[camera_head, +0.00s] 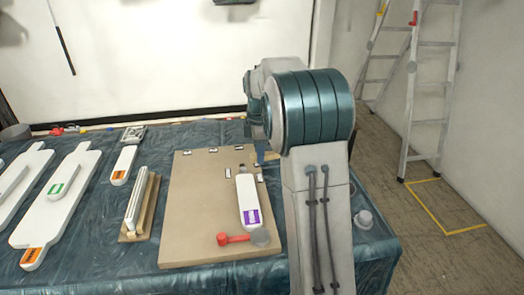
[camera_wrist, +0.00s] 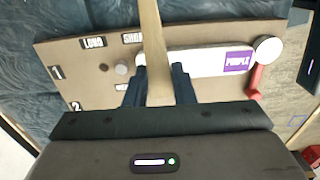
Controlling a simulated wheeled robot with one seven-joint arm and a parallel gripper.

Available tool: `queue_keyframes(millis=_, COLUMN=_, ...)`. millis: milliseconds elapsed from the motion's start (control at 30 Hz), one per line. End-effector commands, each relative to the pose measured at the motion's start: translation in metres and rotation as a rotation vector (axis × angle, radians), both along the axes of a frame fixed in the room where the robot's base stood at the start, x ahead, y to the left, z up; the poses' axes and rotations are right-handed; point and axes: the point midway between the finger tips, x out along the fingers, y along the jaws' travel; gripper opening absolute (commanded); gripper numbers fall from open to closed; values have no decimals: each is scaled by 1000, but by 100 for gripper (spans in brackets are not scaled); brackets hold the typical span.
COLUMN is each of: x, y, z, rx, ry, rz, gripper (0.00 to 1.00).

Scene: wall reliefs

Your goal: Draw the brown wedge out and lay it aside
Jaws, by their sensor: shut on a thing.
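In the wrist view my gripper (camera_wrist: 158,78) has its two dark fingers closed on either side of a long, light-brown wooden wedge (camera_wrist: 153,40). The wedge runs from between the fingers up past the top edge of the picture, across the board (camera_wrist: 75,60). Whether it touches the board I cannot tell. The same tan board (camera_head: 200,215) shows there, on the table.
A white piece with a purple label (camera_head: 246,192) lies on the board, near a red handle (camera_head: 232,239) and a grey disc (camera_head: 261,238). Left are a wooden rack (camera_head: 138,210) and white paddles (camera_head: 60,200). A ladder (camera_head: 432,90) stands right.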

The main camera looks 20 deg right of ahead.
Motion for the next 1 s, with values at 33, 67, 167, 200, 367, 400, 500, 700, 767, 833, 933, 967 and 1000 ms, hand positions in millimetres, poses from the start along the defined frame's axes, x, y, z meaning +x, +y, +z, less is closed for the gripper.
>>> queue_keyframes(millis=33, x=0, y=2, z=0, rx=0, ry=0, rz=1, gripper=0)
queue_keyframes(millis=67, x=1, y=3, z=0, rx=0, ry=0, rz=1, gripper=0)
queue_keyframes(millis=167, x=1, y=5, z=0, rx=0, ry=0, rz=1, gripper=0)
queue_keyframes(millis=200, x=1, y=7, z=0, rx=0, ry=0, rz=1, gripper=0)
queue_keyframes(millis=367, x=2, y=11, z=0, rx=0, ry=0, rz=0, gripper=0)
queue_keyframes(millis=400, x=3, y=12, z=0, rx=0, ry=0, rz=0, gripper=0)
queue_keyframes(millis=500, x=3, y=15, z=0, rx=0, ry=0, rz=1, gripper=0)
queue_keyframes(millis=700, x=5, y=21, z=0, rx=0, ry=0, rz=1, gripper=0)
queue_keyframes(millis=767, x=5, y=23, z=0, rx=-1, ry=0, rz=0, gripper=0)
queue_keyframes(millis=833, x=6, y=25, z=0, rx=-1, ry=0, rz=0, gripper=0)
queue_keyframes(millis=933, x=6, y=28, z=0, rx=-1, ry=0, rz=0, gripper=0)
queue_keyframes(millis=967, x=7, y=29, z=0, rx=-1, ry=0, rz=0, gripper=0)
queue_keyframes(millis=1000, x=7, y=30, z=0, rx=-1, ry=0, rz=1, gripper=0)
